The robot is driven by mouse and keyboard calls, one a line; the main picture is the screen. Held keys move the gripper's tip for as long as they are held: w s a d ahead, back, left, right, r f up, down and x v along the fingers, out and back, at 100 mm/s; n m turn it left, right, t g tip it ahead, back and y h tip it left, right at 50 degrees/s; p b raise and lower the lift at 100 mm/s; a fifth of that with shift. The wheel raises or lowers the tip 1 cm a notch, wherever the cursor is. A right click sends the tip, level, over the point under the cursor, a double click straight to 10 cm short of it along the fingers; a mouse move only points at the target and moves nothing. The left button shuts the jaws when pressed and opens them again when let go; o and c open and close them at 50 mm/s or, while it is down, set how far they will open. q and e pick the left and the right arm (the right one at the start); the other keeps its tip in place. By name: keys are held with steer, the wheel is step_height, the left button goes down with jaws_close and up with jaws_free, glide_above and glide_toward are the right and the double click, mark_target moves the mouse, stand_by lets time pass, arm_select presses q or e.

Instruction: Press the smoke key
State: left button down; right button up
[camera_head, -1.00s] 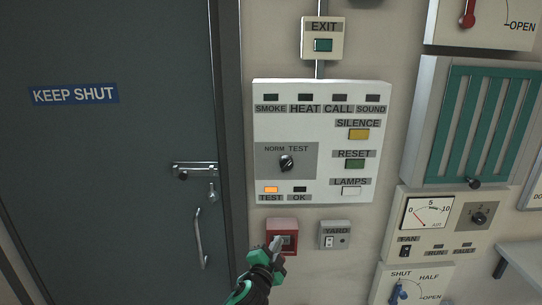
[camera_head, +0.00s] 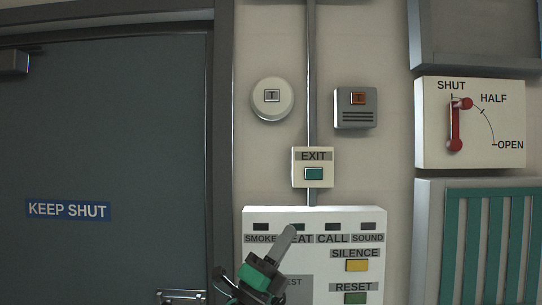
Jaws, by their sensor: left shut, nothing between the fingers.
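A white round device (camera_head: 286,108) with a small square key marked T (camera_head: 272,96) is on the wall right of the door. The white alarm panel (camera_head: 374,272) below has a row of dark windows, the leftmost labelled SMOKE (camera_head: 260,227). My left gripper (camera_head: 288,234) is shut and empty, its tip pointing up in front of the HEAT label, right of SMOKE. Contact with the panel cannot be told. It hides part of the panel. My right gripper is out of view.
An EXIT box (camera_head: 313,155) with a green key sits on a vertical conduit (camera_head: 311,60) above the panel. SILENCE (camera_head: 357,265) and RESET (camera_head: 355,298) keys are at right. A red lever (camera_head: 455,130) is farther right; the closed door (camera_head: 100,150) is left.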

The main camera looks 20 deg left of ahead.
arm_select(q)
steer(key=s+d+r+m+g+h, duration=0.1)
steer(key=d+r+m+g, duration=0.2)
steer(key=r+m+g, duration=0.45)
steer(key=s+d+r+m+g+h, duration=0.1)
steer(key=d+r+m+g+h, duration=0.2)
steer(key=r+m, duration=0.7)
steer(key=a+r+t+y, duration=0.5)
steer(key=a+r+y, duration=0.4)
steer(key=r+y, duration=0.2)
steer(key=shift+s+a+r+m+t+y, duration=0.25)
steer(key=shift+r+m+t+y, duration=0.1)
steer(key=shift+r, duration=0.3)
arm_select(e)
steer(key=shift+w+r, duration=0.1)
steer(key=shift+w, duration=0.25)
arm_select(q)
steer(key=shift+w, duration=0.15)
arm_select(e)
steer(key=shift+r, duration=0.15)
